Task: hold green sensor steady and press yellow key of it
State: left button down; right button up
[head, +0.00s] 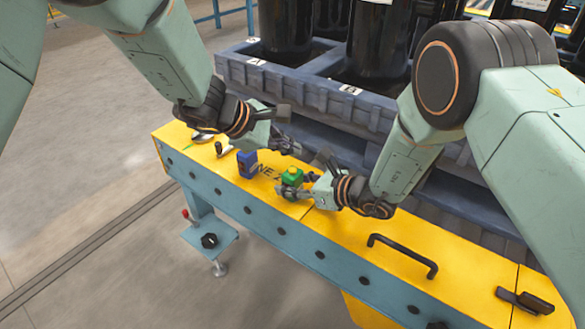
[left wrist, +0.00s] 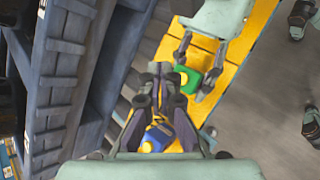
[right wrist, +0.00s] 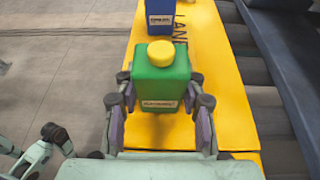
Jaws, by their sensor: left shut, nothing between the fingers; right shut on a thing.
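The green sensor (head: 291,179) stands upright on the yellow beam top, with its round yellow key (head: 292,170) facing up. In the right wrist view the green sensor (right wrist: 158,92) fills the space between my right gripper's fingers (right wrist: 158,105), which are shut on its two sides; the yellow key (right wrist: 161,53) is uncovered. My left gripper (head: 294,149) is shut and empty, above and behind the sensor in the head view, apart from the key. In the left wrist view the closed left fingertips (left wrist: 160,70) are left of the green sensor (left wrist: 188,82).
A blue sensor (head: 247,164) stands on the yellow beam (head: 335,232) left of the green one. A small dark knob and spoon-like parts lie farther left. A black handle (head: 402,255) rises to the right. Blue crates (head: 310,93) with black cylinders stand behind.

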pick_arm(q)
jog(key=shift+r, duration=1.2)
pick_arm(e)
jog(key=o, duration=1.3)
jog(key=shift+o, duration=0.2)
